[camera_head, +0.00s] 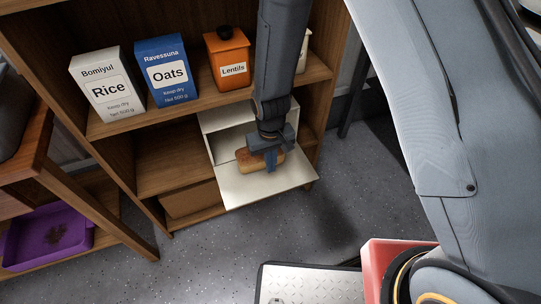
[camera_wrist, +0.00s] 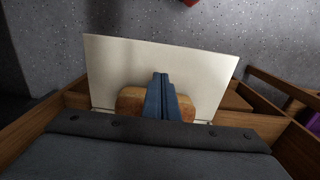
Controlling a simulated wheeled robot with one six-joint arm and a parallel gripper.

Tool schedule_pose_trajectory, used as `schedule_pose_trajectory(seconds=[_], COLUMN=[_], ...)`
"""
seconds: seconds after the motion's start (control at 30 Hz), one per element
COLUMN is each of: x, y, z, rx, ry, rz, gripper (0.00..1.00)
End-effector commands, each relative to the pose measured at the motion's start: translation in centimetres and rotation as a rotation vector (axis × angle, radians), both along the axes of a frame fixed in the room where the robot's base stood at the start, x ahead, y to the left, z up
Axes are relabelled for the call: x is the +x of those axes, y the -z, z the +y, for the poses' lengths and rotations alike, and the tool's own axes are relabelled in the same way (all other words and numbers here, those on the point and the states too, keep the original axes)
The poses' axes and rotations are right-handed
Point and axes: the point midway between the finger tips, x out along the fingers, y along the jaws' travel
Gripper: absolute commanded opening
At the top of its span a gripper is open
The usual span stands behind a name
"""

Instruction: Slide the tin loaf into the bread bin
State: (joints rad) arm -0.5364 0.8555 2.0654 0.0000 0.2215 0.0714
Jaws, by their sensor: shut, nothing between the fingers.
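The tin loaf (camera_head: 246,160) is golden brown and lies at the mouth of the bread bin (camera_head: 212,119), by its lowered cream door (camera_head: 262,188). The bin stands on a middle shelf with its front open. My gripper (camera_head: 271,167) is shut and empty, pointing down in front of the loaf. In the wrist view its shut blue fingers (camera_wrist: 161,97) cover the middle of the loaf (camera_wrist: 131,99), which shows on both sides of them. The door (camera_wrist: 115,62) spreads out beyond. I cannot tell whether the fingers touch the loaf. My wrist hides part of the bin's inside.
A rice box (camera_head: 106,86), an oats box (camera_head: 167,71) and an orange lentils canister (camera_head: 228,58) stand on the shelf above the bin. A purple tray (camera_head: 48,237) is at the lower left. The grey floor before the door is clear.

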Motion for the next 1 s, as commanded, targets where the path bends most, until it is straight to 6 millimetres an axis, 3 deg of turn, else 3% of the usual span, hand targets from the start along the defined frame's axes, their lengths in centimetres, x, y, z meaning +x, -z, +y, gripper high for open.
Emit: schedule_pose_trajectory(seconds=[0.2,0.3,0.5,1.0], x=[-0.1,1.7,3.3,4.0], y=[4.3,3.8,3.8,3.8], z=[-0.1,0.9,1.7,1.6], rx=[-0.001,0.002,0.001,0.000], ry=[0.000,0.000,0.000,0.006], rz=[0.003,-0.004,-0.002,-0.001], gripper=[0.00,0.00,0.00,0.00])
